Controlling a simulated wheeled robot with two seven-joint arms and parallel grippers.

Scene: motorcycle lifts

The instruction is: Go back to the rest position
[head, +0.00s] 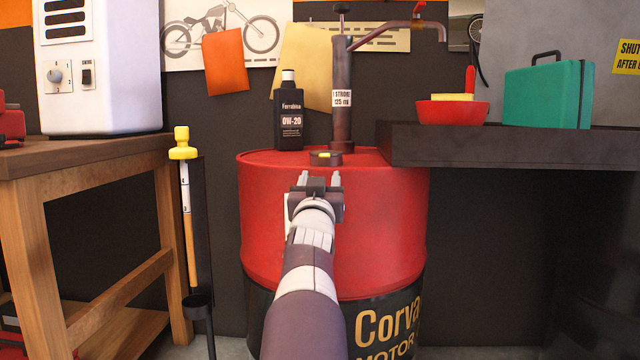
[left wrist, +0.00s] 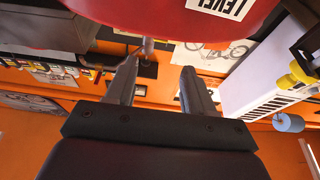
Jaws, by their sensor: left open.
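My left gripper (head: 320,180) is in front of the upper part of a red drum (head: 270,215) in the head view, with its fingers pointing away from me toward the drum. Its fingers are apart and nothing is between them. It also shows open and empty in the left wrist view (left wrist: 160,75), where a large red surface (left wrist: 110,12) fills the top. I cannot tell the exact gap to the drum. My right gripper is in neither view.
On the drum stand a black oil bottle (head: 289,115), a cap (head: 325,158) and a hand pump (head: 342,95). A dark shelf (head: 500,150) holds a red bowl (head: 450,112) and a green case (head: 548,95). A wooden bench (head: 90,165) and yellow-topped stand (head: 183,150) are left.

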